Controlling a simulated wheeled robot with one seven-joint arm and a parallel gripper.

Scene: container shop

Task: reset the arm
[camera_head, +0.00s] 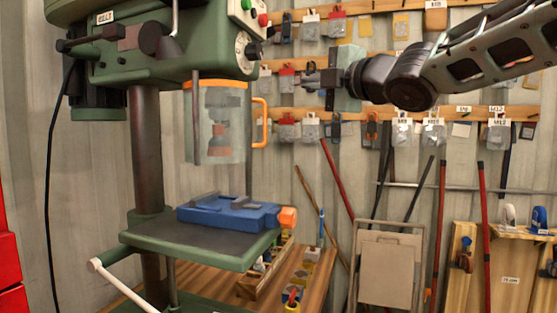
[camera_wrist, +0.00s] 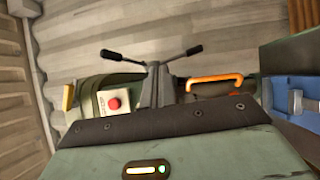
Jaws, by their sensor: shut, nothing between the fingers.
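My arm reaches in from the upper right in the head view. My gripper (camera_head: 308,79) points left toward the green drill press (camera_head: 170,50) and hangs in the air to the right of its head. Its fingers are together with nothing between them. In the wrist view the gripper (camera_wrist: 156,68) shows at the middle, in front of the drill press. The press's red button (camera_wrist: 113,103) and orange guard handle (camera_wrist: 214,79) show on either side of it.
The clear guard (camera_head: 218,125) hangs above a blue vise (camera_head: 230,212) on the press table (camera_head: 200,244). Wall racks with hanging packets (camera_head: 402,132) are behind my arm. A folding chair (camera_head: 388,268) and poles stand lower right. A wooden bench (camera_head: 318,275) is below.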

